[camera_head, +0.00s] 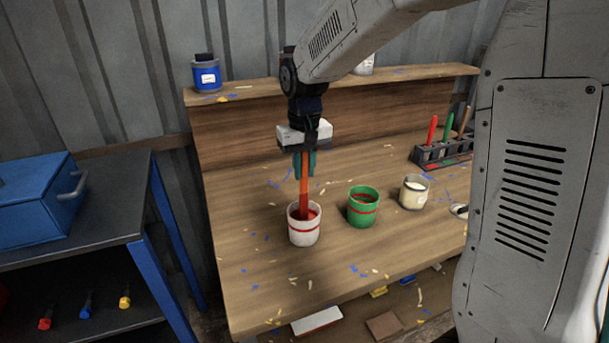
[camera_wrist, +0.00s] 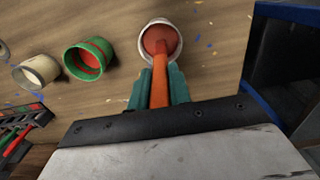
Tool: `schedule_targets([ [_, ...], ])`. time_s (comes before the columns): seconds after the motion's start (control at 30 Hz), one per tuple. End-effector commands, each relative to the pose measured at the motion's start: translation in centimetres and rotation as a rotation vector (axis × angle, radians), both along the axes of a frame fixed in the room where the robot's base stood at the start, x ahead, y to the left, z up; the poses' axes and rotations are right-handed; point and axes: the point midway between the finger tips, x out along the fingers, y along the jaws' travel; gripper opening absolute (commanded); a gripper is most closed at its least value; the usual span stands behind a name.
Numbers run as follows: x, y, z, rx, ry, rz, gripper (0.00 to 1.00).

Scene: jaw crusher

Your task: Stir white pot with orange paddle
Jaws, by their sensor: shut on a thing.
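The white pot (camera_head: 304,231) with a red band stands upright on the wooden workbench, with red contents inside. It also shows in the wrist view (camera_wrist: 144,53). My gripper (camera_head: 304,170) is above the pot and shut on the orange paddle (camera_head: 304,190). The paddle points down, with its lower end inside the pot's mouth. In the wrist view the paddle (camera_wrist: 160,84) runs from between the teal fingers to the red contents. How deep the tip reaches is hidden.
A green pot (camera_head: 363,214) and a cream-filled pot (camera_head: 413,196) stand to the right of the white pot. A rack (camera_head: 442,152) holds red, green and brown-handled tools at the back right. A blue paint can (camera_head: 206,78) is on the shelf. The bench left of the white pot is clear.

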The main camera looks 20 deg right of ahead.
Motion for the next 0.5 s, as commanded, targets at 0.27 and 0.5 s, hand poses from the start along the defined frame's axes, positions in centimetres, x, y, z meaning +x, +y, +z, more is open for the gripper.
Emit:
schedule_targets([
  [0.27,0.0,0.0,2.3,0.000,-0.002,0.000,0.00],
  [0.5,0.0,0.0,4.1,0.000,-0.001,0.000,0.00],
])
